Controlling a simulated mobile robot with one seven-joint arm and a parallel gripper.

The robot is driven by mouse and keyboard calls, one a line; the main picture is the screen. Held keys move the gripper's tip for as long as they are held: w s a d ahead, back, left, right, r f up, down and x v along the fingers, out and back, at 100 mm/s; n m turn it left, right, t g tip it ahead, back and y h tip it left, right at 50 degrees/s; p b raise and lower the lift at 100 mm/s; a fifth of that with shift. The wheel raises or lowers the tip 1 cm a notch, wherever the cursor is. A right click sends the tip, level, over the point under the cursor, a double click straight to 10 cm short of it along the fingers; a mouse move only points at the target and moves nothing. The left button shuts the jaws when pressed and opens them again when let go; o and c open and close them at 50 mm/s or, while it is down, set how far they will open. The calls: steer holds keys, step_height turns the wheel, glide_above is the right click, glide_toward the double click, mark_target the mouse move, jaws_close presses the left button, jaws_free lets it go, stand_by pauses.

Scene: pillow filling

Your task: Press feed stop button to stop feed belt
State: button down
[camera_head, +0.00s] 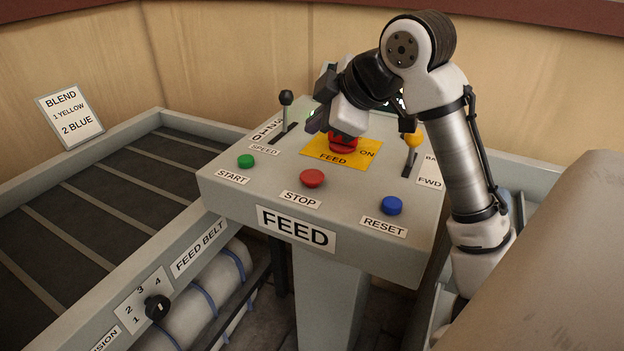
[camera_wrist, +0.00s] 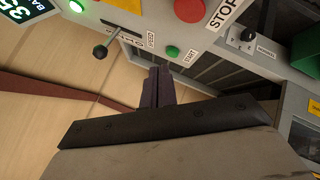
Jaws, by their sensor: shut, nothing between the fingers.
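The red stop button (camera_head: 312,178) sits at the front middle of the grey FEED panel (camera_head: 255,185), above its STOP label (camera_head: 300,200). In the wrist view the red button (camera_wrist: 189,9) is at the top edge, partly cut off. My gripper (camera_head: 316,121) is shut and empty, above the back of the panel and behind the stop button, not touching it. In the wrist view my shut fingers (camera_wrist: 160,78) point up the picture, below the green START button (camera_wrist: 172,51).
The green START button (camera_head: 245,161) is left of the stop button, the blue RESET button (camera_head: 392,205) right. A red knob (camera_head: 343,143) on a yellow plate stands under my gripper. Levers stand left (camera_head: 286,99) and right (camera_head: 412,140). The feed belt (camera_head: 120,185) is at left.

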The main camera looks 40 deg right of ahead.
mark_target(309, 173)
step_height(309, 173, down, 7)
steer(key=b, duration=0.4)
steer(key=shift+r, duration=0.15)
steer(key=shift+b, duration=0.3)
stand_by(1.4)
steer(key=shift+f, duration=0.45)
steer(key=shift+a+f+b, duration=0.1)
steer(key=shift+f+b, duration=0.55)
steer(key=shift+f, duration=0.2)
stand_by(1.0)
steer(key=shift+r, duration=0.1)
steer(key=shift+w+r+p, duration=0.2)
steer(key=shift+r+p, duration=0.7)
steer(key=shift+r, duration=0.05)
steer(key=shift+r, duration=0.1)
